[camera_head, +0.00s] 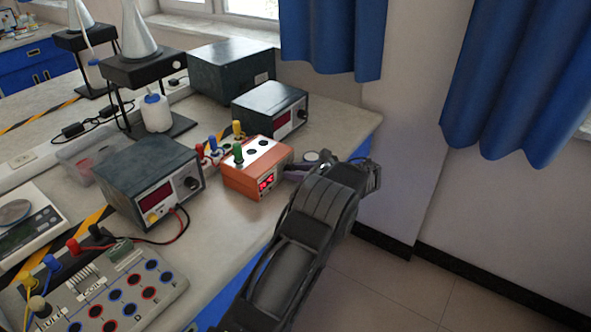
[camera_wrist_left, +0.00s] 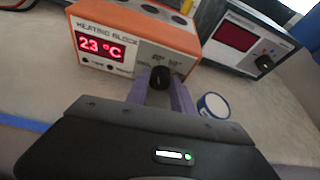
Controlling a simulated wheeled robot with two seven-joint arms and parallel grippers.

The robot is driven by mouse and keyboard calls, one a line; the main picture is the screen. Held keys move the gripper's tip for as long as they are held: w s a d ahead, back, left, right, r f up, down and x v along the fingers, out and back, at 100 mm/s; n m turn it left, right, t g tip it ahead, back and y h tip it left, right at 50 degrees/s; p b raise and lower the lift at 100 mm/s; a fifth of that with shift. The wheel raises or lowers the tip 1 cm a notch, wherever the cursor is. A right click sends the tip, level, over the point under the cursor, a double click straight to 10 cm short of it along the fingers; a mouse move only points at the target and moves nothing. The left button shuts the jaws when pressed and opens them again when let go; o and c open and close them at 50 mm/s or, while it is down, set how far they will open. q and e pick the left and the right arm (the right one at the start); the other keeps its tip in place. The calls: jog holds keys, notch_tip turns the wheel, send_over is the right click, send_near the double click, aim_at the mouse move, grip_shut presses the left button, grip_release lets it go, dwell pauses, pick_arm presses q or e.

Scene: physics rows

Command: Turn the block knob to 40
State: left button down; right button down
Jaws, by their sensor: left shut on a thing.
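The orange and white heating block (camera_head: 258,168) sits near the front edge of the bench. A green-capped tube (camera_head: 239,153) stands in its top. In the left wrist view its front panel (camera_wrist_left: 120,55) has a red display (camera_wrist_left: 101,46) that appears to read 23 °C. The black block knob (camera_wrist_left: 160,77) is on the panel to the right of the display. My left gripper (camera_wrist_left: 163,90) is shut on the knob, with a purple finger on each side. In the head view my left gripper (camera_head: 294,173) reaches the block's right side and hides the knob. The knob's pointer cannot be made out.
A grey power supply (camera_head: 150,182) stands left of the block, another (camera_head: 270,110) behind it. A small round white-topped container (camera_wrist_left: 214,106) is close to the right finger. A terminal board (camera_head: 110,290) lies at front left. The floor at right is clear.

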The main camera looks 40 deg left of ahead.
pick_arm(q)
jog(key=c, duration=1.4)
grip_release()
jog(key=shift+o, duration=0.2)
jog(key=shift+d, duration=0.1)
jog(key=b+v, duration=0.1)
jog(key=v, duration=0.6)
jog(key=shift+d+r, duration=0.2)
jog(key=shift+d, duration=0.05)
